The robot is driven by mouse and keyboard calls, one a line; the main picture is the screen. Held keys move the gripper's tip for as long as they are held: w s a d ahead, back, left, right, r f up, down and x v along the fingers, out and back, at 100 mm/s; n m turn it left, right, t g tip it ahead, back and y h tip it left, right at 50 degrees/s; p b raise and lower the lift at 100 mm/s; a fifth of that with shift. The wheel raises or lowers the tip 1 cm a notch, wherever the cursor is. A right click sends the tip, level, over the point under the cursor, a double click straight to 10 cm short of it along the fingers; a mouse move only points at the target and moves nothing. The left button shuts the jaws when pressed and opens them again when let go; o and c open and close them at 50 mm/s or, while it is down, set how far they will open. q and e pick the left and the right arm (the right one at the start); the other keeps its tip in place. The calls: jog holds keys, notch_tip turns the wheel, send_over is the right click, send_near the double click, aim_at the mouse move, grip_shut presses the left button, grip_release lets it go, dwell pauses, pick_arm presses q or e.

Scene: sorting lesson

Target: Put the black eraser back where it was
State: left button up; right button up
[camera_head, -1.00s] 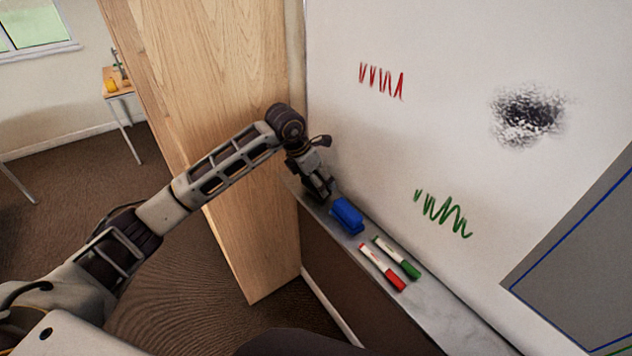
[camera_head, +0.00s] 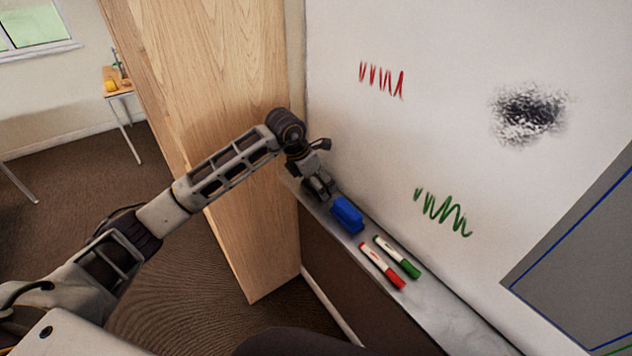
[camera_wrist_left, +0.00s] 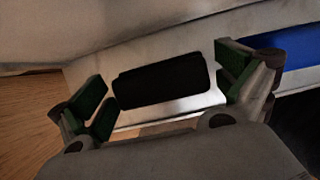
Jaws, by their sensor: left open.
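The black eraser (camera_wrist_left: 162,80) lies on the pale marker tray in the left wrist view, between the two green-padded fingers of my left gripper (camera_wrist_left: 165,90). The fingers are open, with a gap at each side of the eraser. In the head view my left gripper (camera_head: 318,188) is low over the far left end of the tray (camera_head: 440,310), and it mostly hides the eraser there. My right gripper is not in view.
A blue object (camera_head: 347,215) sits on the tray close to my left gripper. A red marker (camera_head: 382,265) and a green marker (camera_head: 397,257) lie farther along. The whiteboard (camera_head: 450,130) rises behind the tray, and a wooden panel (camera_head: 215,110) stands to its left.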

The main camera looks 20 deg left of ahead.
pick_arm(q)
jog(key=shift+a+r, duration=0.1)
jog(key=shift+r, duration=0.25)
jog(key=v, duration=0.5)
jog(key=shift+s+r, duration=0.2)
jog(key=shift+r, duration=0.05)
jog(key=v, duration=0.6)
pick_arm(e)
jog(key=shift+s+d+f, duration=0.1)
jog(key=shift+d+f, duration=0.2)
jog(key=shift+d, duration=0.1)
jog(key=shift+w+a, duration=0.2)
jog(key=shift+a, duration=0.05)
